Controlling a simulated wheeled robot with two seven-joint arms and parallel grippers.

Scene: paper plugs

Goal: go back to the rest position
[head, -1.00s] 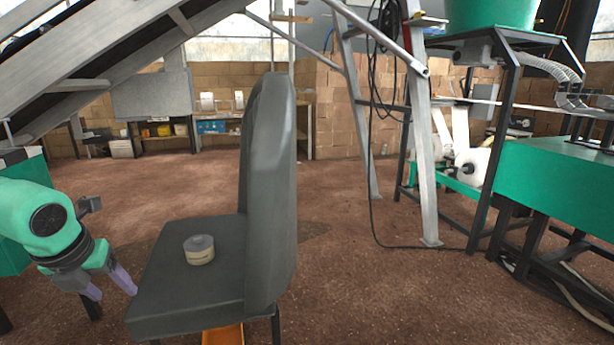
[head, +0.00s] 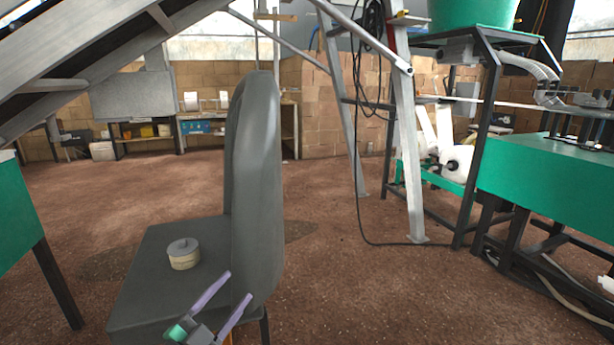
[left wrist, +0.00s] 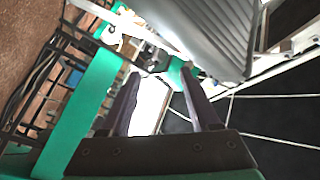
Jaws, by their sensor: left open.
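My left gripper (head: 222,301) is at the bottom of the head view, in front of the chair. Its two purple-grey fingers are spread apart with nothing between them. In the left wrist view the same gripper (left wrist: 162,92) shows its fingers apart and empty. A dark grey chair (head: 255,190) stands in the middle of the head view. A small round beige item with a grey top (head: 184,256) rests upright on its seat, apart from the gripper. My right gripper is not in view.
A green machine table (head: 545,185) stands at the right, with a hose and cables on the floor below it. A metal ladder-like frame (head: 408,150) stands right of centre. Another green table (head: 15,215) is at the left edge. The brown floor between is open.

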